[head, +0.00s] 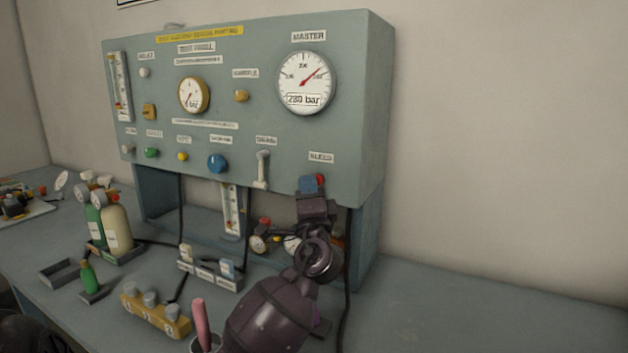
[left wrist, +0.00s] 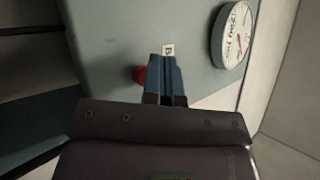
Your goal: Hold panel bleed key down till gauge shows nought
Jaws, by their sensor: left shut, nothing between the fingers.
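The grey-green test panel (head: 220,110) stands upright at the back of the bench. Its red bleed key (head: 320,180) sits at the lower right under the BLEED label (head: 321,157). In the left wrist view the red key (left wrist: 141,77) is partly hidden behind my fingers. My left gripper (head: 308,184) is shut and empty, its blue fingertips (left wrist: 167,62) beside the key at the panel face; I cannot tell if they touch it. The large MASTER gauge (head: 306,83) reads about 280 bar, needle up to the right. The smaller gauge (head: 193,95) has its needle low on the left.
A white lever (head: 262,169) and a blue knob (head: 217,163) are on the panel left of the key. The bench at right (head: 470,310) is clear.

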